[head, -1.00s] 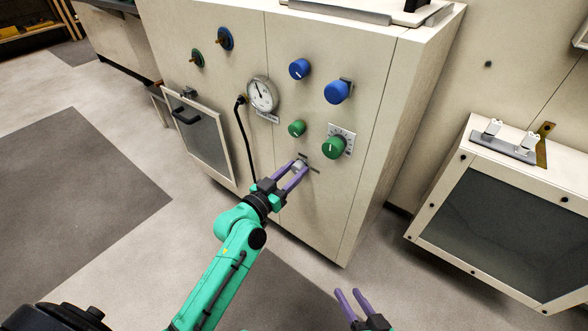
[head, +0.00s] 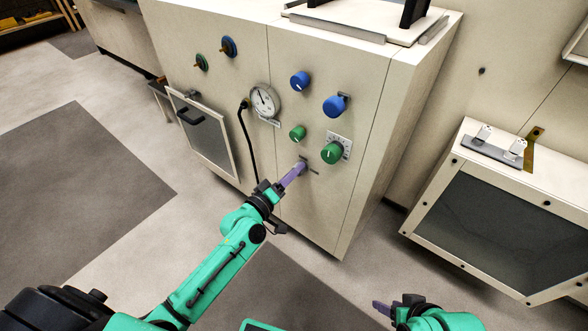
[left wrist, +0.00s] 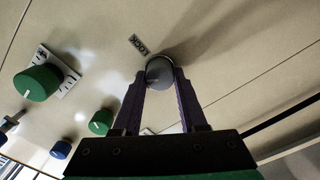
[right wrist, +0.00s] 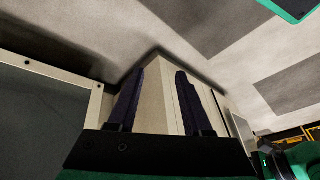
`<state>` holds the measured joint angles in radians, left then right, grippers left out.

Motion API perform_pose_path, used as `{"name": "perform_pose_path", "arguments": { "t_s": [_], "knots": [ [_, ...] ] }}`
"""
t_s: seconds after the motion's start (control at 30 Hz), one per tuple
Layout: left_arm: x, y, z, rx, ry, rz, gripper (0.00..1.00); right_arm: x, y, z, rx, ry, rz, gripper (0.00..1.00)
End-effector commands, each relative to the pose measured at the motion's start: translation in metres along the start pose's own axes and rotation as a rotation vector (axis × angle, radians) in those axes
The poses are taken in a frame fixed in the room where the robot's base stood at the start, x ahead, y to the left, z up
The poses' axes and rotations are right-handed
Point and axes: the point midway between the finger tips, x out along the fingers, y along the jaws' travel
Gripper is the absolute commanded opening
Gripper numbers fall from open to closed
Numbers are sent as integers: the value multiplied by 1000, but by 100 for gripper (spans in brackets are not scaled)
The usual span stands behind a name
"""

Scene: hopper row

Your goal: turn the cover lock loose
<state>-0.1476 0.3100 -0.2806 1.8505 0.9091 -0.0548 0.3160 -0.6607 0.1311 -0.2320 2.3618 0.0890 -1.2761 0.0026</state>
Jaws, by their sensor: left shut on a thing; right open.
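In the head view the fingers hide most of the knob. My right gripper (head: 381,307) is open and empty, low at the bottom edge of the head view, well away from the cabinet; its spread fingers (right wrist: 161,73) show in the right wrist view.
Above the lock are a large green knob (head: 331,153), a small green knob (head: 298,132), blue knobs (head: 335,106) and a gauge (head: 264,101) with a black cable (head: 246,145). A dark-windowed box (head: 480,215) stands at the right. The floor in front is clear.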

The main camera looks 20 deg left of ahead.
Motion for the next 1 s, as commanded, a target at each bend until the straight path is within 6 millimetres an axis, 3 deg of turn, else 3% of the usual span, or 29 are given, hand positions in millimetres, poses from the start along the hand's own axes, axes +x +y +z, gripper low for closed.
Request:
{"name": "perform_pose_path", "arguments": {
  "t_s": [0.5,1.0],
  "knots": [
    [-1,-3,2,-444,-3,-4,0,-24,13,10,16,-103,39,50],
    [-1,-4,2,-612,-3,-5,0,-27,15,12,19,-119,46,50]
  ]
}}
